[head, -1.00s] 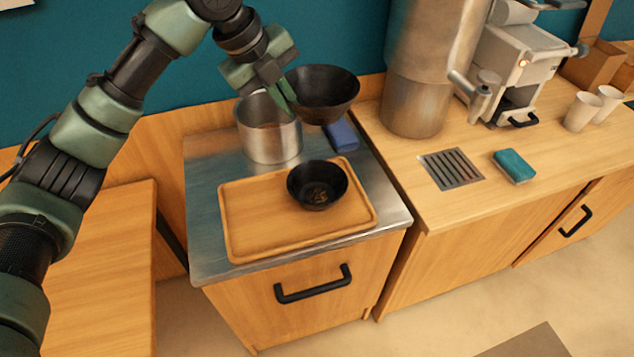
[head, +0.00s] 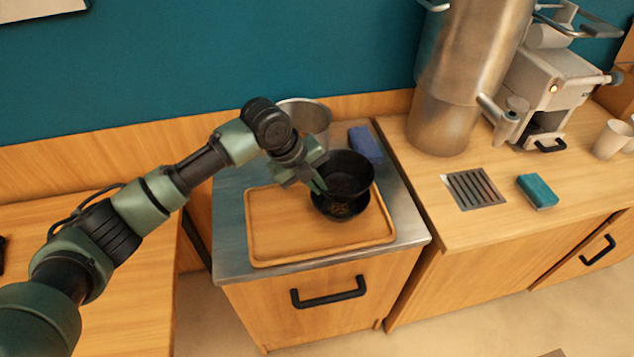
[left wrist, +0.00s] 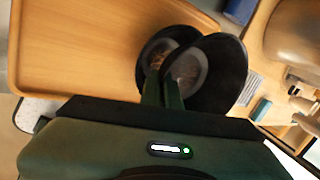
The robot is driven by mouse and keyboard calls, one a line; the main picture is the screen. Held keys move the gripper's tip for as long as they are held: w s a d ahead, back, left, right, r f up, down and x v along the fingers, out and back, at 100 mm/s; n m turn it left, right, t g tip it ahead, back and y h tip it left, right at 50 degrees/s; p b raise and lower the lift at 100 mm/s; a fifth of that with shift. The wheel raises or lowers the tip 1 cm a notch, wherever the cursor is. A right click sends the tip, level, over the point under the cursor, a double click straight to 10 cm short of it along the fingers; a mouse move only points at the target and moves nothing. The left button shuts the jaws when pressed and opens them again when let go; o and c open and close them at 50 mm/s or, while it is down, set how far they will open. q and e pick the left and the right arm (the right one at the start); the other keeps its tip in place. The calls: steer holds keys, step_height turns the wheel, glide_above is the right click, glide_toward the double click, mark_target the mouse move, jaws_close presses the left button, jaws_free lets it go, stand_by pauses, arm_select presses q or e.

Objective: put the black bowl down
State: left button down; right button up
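My left gripper (head: 318,184) is shut on the left rim of a black bowl (head: 350,170). It holds this bowl above a second, dark bowl (head: 340,210) that stands on the wooden tray (head: 275,245) and has some contents. The held bowl hides much of the lower one; I cannot tell whether they touch. In the left wrist view, the fingers (left wrist: 162,92) are close together at the rim of the held bowl (left wrist: 228,75), which overlaps the other bowl (left wrist: 150,50). My right gripper is not in view.
A metal pot (head: 308,118) stands behind the tray, with a blue object (head: 366,145) to its right. The tray's left part is empty. On the right counter are a tall metal cylinder (head: 445,110), a drain grate (head: 473,189) and a teal sponge (head: 537,190).

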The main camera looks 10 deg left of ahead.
arm_select(q)
steer(key=shift+f, duration=0.3)
steer(key=shift+f, duration=0.55)
